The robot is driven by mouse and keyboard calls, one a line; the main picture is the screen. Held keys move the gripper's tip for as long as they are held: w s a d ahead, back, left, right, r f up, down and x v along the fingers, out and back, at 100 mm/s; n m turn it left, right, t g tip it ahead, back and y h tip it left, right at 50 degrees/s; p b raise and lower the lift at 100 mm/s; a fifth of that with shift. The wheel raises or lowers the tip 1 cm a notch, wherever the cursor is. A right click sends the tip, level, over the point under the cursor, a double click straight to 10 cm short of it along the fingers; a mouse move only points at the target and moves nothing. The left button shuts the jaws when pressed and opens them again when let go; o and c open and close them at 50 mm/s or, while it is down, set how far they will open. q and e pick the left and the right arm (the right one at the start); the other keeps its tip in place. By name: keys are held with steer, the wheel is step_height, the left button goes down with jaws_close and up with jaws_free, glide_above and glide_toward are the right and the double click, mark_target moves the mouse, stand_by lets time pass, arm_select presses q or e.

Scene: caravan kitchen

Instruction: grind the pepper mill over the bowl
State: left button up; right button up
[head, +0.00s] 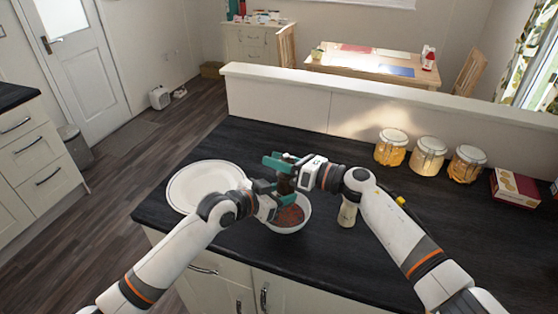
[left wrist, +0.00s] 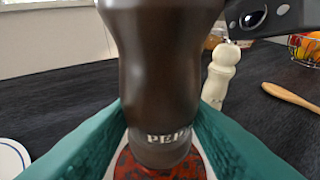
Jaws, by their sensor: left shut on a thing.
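The dark brown pepper mill (head: 285,184) stands roughly upright above the white bowl (head: 308,222), which holds something red. My left gripper (head: 278,190) is shut on the mill's lower body. In the left wrist view the mill (left wrist: 162,70) fills the middle between the teal fingers, with part of its lettering showing, and the red contents (left wrist: 135,168) lie below it. My right gripper (head: 282,163) is at the mill's top, above my left one. Its fingers overlap the mill there, and whether they are closed on it is unclear.
A white plate (head: 180,190) lies left of the bowl. A cream mill (head: 347,213) stands to the right, under my right arm. Several jars (head: 428,155) and a red box (head: 515,188) stand at the back right. A wooden spoon (left wrist: 290,97) lies near a fruit bowl (left wrist: 307,58).

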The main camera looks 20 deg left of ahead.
steer(key=shift+c, duration=1)
steer(key=shift+w+m+t, duration=0.1)
steer(key=shift+m+t, duration=0.3)
steer(key=shift+t, duration=0.1)
steer(key=t, duration=0.1)
steer(key=m+t+h, duration=0.1)
steer(key=shift+w+d+m+t, duration=0.1)
steer(key=shift+w+m+t, duration=0.05)
steer(key=shift+m+t, duration=0.15)
steer(key=shift+r+m+t+h, duration=0.15)
steer(key=shift+m+t+h, duration=0.45)
steer(key=shift+t, duration=0.4)
steer(key=shift+r+m+t+h, duration=0.1)
steer(key=shift+m+t+h, duration=0.3)
steer(key=shift+m+t, duration=0.5)
steer(key=m+t+h, duration=0.1)
steer(key=t+h, duration=0.1)
steer(key=m+t, duration=0.1)
steer(key=shift+w+d+f+m+h, duration=0.1)
steer(key=shift+w+f+m+h, duration=0.1)
steer(key=shift+w+m+h, duration=0.15)
steer(key=shift+d+m+t+h, duration=0.2)
steer(key=shift+m+t+h, duration=0.45)
steer(key=shift+t+h, duration=0.2)
steer(key=shift+w+h, duration=0.1)
steer(key=shift+h, duration=0.2)
